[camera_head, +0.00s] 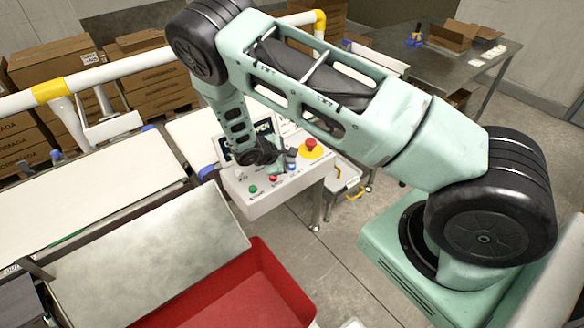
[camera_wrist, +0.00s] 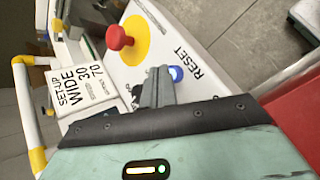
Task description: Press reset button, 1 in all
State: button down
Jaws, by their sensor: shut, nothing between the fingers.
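The blue reset button (camera_wrist: 176,74) sits on a white control panel (camera_wrist: 150,60), beside the printed word RESET. In the head view the blue button (camera_head: 291,168) is near the panel's right part, between a small red button and the emergency stop. My gripper (camera_wrist: 160,82) is shut and empty. Its fingertips are right beside the blue button in the wrist view and overlap its edge. I cannot tell whether they touch it. In the head view my gripper (camera_head: 284,162) is over the panel, partly hidden by my arm.
A red mushroom emergency stop (camera_head: 311,145) on a yellow disc stands close to the blue button. A green button (camera_head: 253,189) and a small red button (camera_head: 273,178) are nearer the front. A screen (camera_head: 262,128) stands behind. A red bin (camera_head: 240,295) is in front.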

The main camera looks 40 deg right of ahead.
aim_at(289, 168)
jog(key=shift+f+b, duration=0.5)
jog(key=shift+f, duration=0.1)
dwell(0.7)
dwell(0.4)
jog(key=shift+r+p, duration=0.5)
jog(key=shift+r, duration=0.45)
jog(key=shift+r+p, duration=1.4)
jog(key=shift+r, duration=1.15)
